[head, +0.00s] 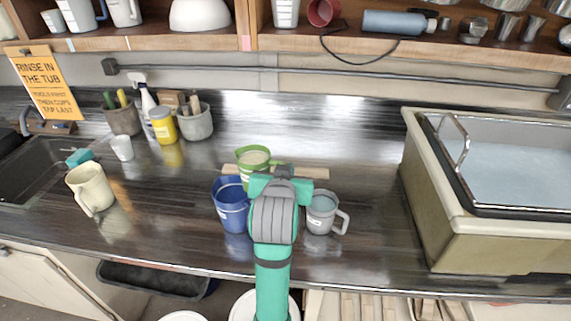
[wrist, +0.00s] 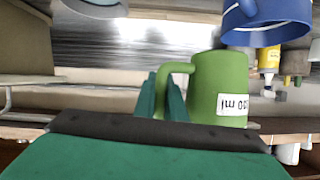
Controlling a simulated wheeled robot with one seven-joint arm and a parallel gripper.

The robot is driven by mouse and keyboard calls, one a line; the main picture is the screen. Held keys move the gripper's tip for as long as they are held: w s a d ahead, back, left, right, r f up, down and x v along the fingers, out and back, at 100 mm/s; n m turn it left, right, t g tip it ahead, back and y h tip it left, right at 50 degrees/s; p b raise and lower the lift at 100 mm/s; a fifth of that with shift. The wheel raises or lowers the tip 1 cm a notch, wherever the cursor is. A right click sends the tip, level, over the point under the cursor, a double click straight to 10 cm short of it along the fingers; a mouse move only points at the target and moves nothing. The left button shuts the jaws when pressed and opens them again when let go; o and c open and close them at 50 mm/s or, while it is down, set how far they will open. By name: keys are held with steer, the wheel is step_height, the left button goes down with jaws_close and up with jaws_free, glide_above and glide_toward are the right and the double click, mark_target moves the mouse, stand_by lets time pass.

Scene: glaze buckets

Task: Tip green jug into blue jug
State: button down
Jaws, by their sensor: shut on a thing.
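The green jug (head: 252,157) is upright, its pale inside showing through the open top. In the wrist view the picture is upside down, and the green jug (wrist: 220,85) shows with its handle between my fingers. My gripper (wrist: 160,95) is shut on that handle and holds the jug above the counter; in the head view my arm hides the fingers. The blue jug (head: 230,205) stands upright on the counter, nearer than the green jug and slightly left. Part of the blue jug (wrist: 268,22) also shows in the wrist view, its base out of frame.
A grey jug (head: 320,213) stands just right of my arm. A cream jug (head: 90,188) stands far left by the sink. A large tub (head: 440,230) fills the right. Pots and bottles stand at the back left. The counter between the cream and blue jugs is clear.

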steer(key=shift+d+r+n+g+h, duration=0.3)
steer(key=shift+d+r+n+h, duration=0.35)
steer(key=shift+n+h, duration=0.3)
steer(key=shift+f, duration=0.1)
